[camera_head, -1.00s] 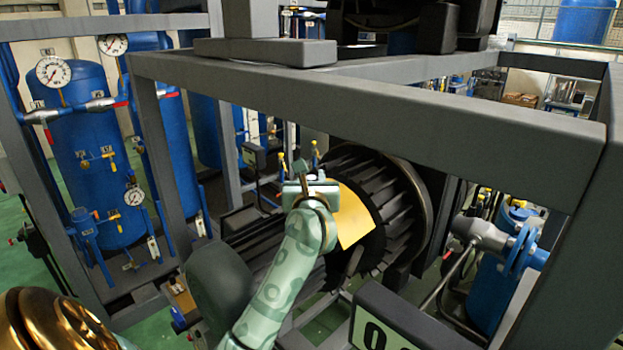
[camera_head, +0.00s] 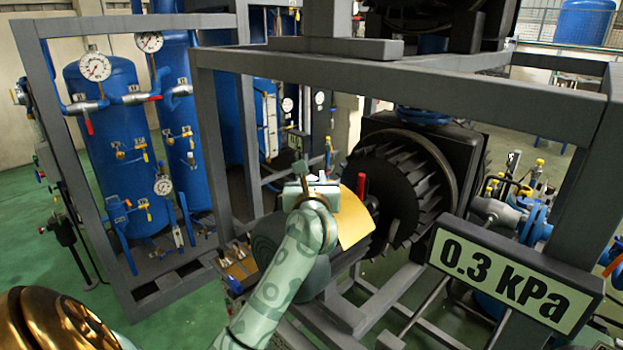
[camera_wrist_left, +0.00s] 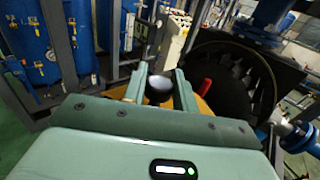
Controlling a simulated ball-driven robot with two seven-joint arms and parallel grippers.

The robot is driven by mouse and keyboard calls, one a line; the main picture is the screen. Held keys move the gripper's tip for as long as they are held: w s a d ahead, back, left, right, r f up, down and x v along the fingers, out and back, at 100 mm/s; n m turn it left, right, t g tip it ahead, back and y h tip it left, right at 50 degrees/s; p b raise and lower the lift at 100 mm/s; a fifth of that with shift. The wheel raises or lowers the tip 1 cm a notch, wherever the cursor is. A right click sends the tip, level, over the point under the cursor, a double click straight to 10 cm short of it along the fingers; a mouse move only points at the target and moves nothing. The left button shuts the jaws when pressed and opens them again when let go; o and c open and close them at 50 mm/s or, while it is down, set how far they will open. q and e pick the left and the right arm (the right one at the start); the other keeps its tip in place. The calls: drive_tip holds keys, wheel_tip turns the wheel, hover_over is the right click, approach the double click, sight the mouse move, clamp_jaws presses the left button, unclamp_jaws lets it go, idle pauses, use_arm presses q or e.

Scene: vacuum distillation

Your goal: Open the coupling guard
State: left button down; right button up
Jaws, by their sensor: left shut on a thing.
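The coupling guard, a curved yellow plate (camera_head: 355,222), is in the middle of the head view, left of a large black finned wheel (camera_head: 405,190). My left gripper (camera_head: 308,188) is at the upper left edge of the plate. In the left wrist view, its two fingers (camera_wrist_left: 160,85) are shut on a round black knob (camera_wrist_left: 159,90), with yellow plate (camera_wrist_left: 202,108) showing behind. The fingers and hand hide how the knob joins the guard. A red handle (camera_head: 361,187) stands upright just behind the plate. My right gripper is not in view.
Grey frame beams (camera_head: 400,88) cross above and in front of the machine. A "0.3 kPa" sign (camera_head: 514,275) is at lower right. Blue tanks with gauges (camera_head: 110,130) stand at left. Green floor (camera_head: 190,320) is open at lower left.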

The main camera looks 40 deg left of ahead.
use_arm(q)
drive_tip(key=shift+s, duration=0.1)
drive_tip(key=shift+w, duration=0.25)
drive_tip(key=c, duration=1.1)
unclamp_jaws()
drive_tip(key=shift+s, duration=0.1)
drive_tip(key=shift+c, duration=0.2)
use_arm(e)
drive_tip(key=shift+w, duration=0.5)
use_arm(q)
drive_tip(key=shift+d, duration=0.1)
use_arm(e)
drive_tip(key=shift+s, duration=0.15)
use_arm(q)
drive_tip(key=shift+s+d, duration=0.25)
drive_tip(key=shift+s, duration=0.05)
drive_tip(key=b+v, duration=0.2)
drive_tip(key=v, duration=1.3)
drive_tip(key=shift+s, duration=0.2)
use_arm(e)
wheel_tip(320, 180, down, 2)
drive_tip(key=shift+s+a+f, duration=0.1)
